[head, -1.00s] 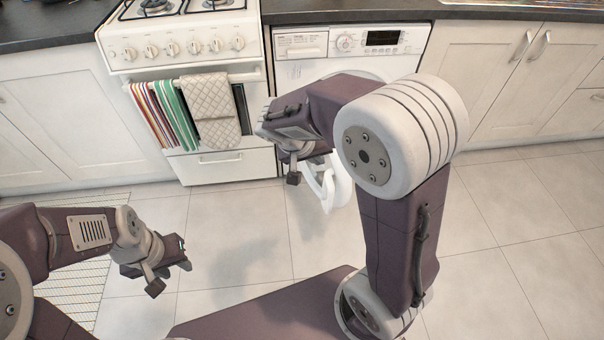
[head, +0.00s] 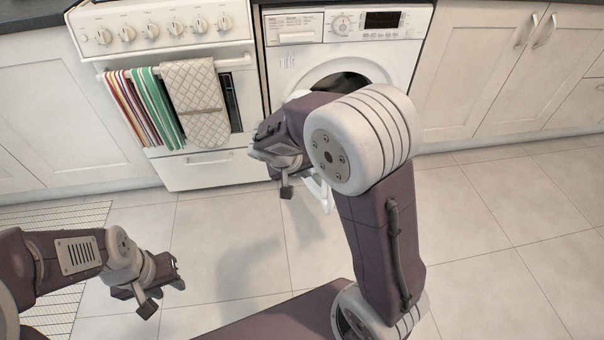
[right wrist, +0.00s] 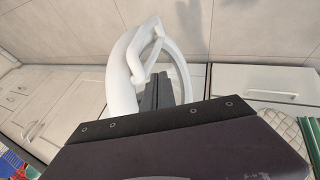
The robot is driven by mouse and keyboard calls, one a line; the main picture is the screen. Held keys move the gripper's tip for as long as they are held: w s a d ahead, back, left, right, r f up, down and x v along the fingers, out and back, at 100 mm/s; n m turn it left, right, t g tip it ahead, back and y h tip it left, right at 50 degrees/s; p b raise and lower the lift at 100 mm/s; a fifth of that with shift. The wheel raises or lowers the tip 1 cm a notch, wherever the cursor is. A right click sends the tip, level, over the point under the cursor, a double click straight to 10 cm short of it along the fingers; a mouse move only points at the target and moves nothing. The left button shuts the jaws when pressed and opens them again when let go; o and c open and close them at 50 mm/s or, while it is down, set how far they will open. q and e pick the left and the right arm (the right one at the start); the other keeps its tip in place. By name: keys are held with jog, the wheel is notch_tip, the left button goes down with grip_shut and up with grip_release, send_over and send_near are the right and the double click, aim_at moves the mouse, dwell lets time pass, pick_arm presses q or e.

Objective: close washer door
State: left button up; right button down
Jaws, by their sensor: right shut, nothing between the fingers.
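The washer (head: 292,60) stands under the counter, with its dark round opening (head: 345,80) partly showing behind my right arm. Its white ring-shaped door (head: 318,192) stands open, swung out to the left; my right arm hides most of it. In the right wrist view the door's rim (right wrist: 122,80) curves upright just beyond my right gripper (right wrist: 160,90). The gripper is shut and empty, its tips close to the door's inner side; I cannot tell whether they touch. My left gripper (head: 177,279) is over the floor at left, away from the washer; its jaw opening is unclear.
A white cooker (head: 200,80) with hanging towels (head: 195,100) stands left of the washer. Cream cupboards (head: 490,75) are at the right. The tiled floor (head: 480,230) at right is clear.

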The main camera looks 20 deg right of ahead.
jog(key=d+f+b, duration=0.2)
jog(key=d+f, duration=0.2)
jog(key=d, duration=0.1)
jog(key=shift+w, duration=0.3)
jog(key=shift+d, duration=0.1)
